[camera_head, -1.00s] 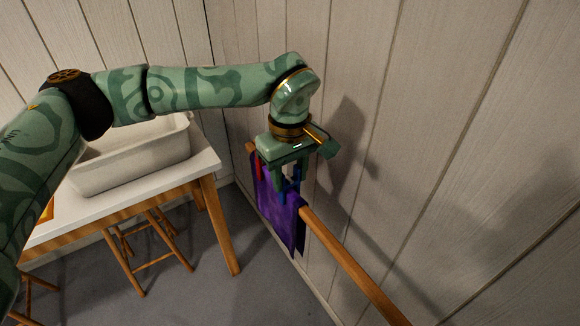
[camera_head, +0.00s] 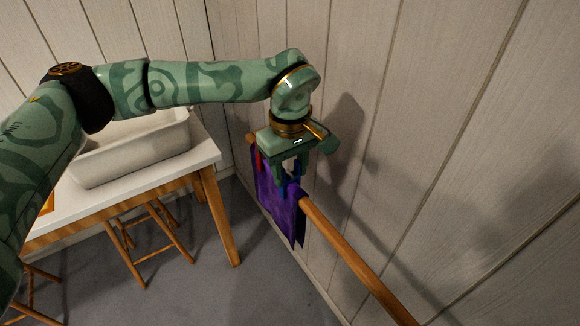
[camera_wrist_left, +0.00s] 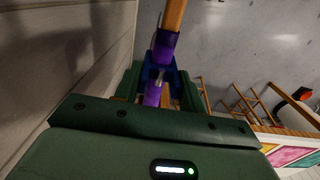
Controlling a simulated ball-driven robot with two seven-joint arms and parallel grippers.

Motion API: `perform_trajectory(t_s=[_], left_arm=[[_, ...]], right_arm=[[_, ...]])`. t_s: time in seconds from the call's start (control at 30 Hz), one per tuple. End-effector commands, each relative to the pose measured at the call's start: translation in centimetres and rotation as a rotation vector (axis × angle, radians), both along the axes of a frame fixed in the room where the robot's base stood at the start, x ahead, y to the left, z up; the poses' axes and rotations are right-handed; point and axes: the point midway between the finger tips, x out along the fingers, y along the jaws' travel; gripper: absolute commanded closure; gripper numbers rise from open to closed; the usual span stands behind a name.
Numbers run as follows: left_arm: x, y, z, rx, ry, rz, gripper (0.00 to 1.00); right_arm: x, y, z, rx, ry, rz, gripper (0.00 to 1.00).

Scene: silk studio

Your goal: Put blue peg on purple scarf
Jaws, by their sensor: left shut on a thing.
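The purple scarf (camera_head: 279,212) hangs over a wooden rail (camera_head: 345,253) along the wall. My left gripper (camera_head: 289,188) is at the rail over the scarf, fingers pointing down. It is shut on the blue peg (camera_head: 283,186), of which only a small part shows between the fingers. In the left wrist view the blue peg (camera_wrist_left: 177,77) sits across the rail, with purple cloth (camera_wrist_left: 165,44) beside and under it. I cannot tell how firmly the peg grips the cloth. A red peg (camera_head: 259,160) shows at the scarf's far end. My right gripper is not in view.
A white table (camera_head: 205,151) with a pale basin (camera_head: 135,152) stands at the left, with wooden stools (camera_head: 150,245) below it. The panelled wall (camera_head: 450,130) is close on the right of the rail. The grey floor (camera_head: 215,290) is clear in front.

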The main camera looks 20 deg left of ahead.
Motion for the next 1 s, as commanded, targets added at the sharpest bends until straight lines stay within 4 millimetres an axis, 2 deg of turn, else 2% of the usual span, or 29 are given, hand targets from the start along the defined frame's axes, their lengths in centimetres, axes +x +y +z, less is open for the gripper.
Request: perform_trajectory(t_s=[0.47, 0.5, 0.6, 0.87, 1.0], left_arm=[[0.0, 0.0, -0.5, 0.0, 0.0, 0.0, 0.81], [0.0, 0.0, -0.5, 0.0, 0.0, 0.0, 0.57], [0.0, 0.0, -0.5, 0.0, 0.0, 0.0, 0.34], [0.0, 0.0, -0.4, 0.0, 0.0, 0.0, 0.34], [0.0, 0.0, 1.0, 0.0, -0.002, 0.0, 0.34]], right_arm=[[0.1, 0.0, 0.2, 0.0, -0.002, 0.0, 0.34], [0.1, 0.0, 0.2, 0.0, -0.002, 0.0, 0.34], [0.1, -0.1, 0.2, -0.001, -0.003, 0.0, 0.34], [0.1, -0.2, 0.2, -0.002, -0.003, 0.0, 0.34], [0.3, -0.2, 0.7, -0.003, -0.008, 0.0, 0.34]])
